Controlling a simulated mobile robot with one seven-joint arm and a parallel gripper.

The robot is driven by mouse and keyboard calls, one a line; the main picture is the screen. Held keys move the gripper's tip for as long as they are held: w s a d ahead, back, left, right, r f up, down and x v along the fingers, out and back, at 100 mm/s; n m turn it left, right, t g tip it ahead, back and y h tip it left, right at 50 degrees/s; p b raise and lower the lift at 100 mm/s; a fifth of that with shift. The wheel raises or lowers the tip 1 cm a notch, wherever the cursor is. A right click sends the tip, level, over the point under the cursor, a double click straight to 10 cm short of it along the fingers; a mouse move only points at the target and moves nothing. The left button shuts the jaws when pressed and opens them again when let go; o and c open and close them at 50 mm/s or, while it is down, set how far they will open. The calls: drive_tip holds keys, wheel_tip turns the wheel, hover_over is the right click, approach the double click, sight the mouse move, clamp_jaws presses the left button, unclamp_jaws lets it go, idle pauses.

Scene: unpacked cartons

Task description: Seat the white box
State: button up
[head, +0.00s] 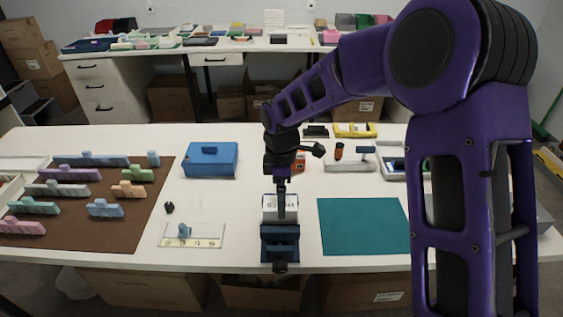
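The white box (270,211), with dark print on it, is at the front middle of the table. It is directly behind or over a dark blue block-like holder (280,248); I cannot tell whether it rests in it. My gripper (281,211) points straight down at the white box, and a narrow dark finger covers the box's middle. I see the gripper edge-on, so its opening and any hold on the box are hidden.
A teal mat (363,226) lies empty to the right. A small white plate with a blue knob (192,236) and a black knob (169,207) lie left. A blue case (210,160) stands behind. A brown mat (87,225) at far left bears several coloured pieces.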

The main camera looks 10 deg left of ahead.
wheel_tip(320, 180, up, 14)
drive_tip(key=p, duration=0.1)
idle(0.4)
